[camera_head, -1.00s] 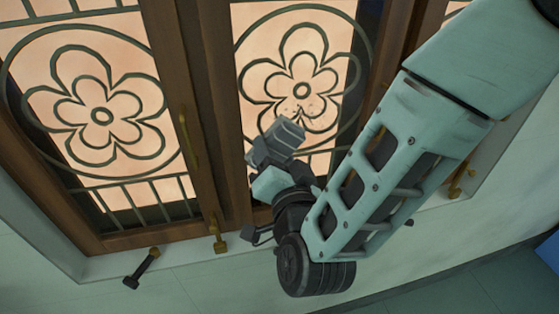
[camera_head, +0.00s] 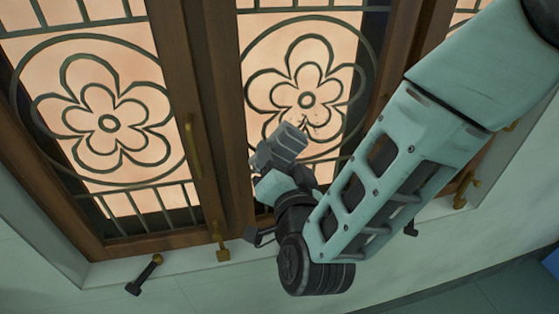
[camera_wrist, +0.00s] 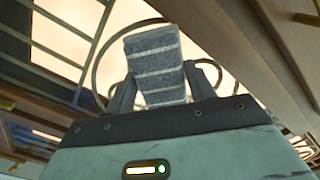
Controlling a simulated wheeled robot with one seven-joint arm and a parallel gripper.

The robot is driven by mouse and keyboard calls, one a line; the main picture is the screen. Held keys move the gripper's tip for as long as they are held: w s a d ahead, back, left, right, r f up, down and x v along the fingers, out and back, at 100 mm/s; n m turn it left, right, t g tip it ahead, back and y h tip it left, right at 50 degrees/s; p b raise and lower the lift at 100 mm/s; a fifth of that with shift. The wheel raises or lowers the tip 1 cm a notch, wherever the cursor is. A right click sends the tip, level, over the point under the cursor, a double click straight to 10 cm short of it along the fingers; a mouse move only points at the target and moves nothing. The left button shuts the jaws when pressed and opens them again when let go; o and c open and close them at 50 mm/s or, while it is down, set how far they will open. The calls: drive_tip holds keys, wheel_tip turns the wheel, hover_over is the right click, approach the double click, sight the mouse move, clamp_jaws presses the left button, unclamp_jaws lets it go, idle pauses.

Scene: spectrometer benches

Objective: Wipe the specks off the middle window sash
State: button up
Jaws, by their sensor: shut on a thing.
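The middle window sash (camera_head: 232,160) has a brown frame, a pale pane and a dark flower grille. A few small dark specks (camera_head: 318,125) show on its pane, at the lower part of the flower. My gripper (camera_head: 277,158) is in front of the lower part of this sash. It is shut on a grey block with pale stripes (camera_head: 292,139), which also shows between the fingers in the wrist view (camera_wrist: 156,62). The block is just below and left of the specks in the head view. I cannot tell whether it touches the pane. My arm hides the sash's lower right.
The left sash (camera_head: 107,123) has a matching flower grille. Brass handles (camera_head: 192,146) and a brass latch (camera_head: 220,241) stick out from the frames. A dark handle-like piece (camera_head: 144,274) lies on the sill at lower left. The right sash is mostly hidden behind my arm.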

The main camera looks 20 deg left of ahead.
drive_tip(key=shift+w+a, duration=0.15)
drive_tip(key=shift+w, duration=0.15)
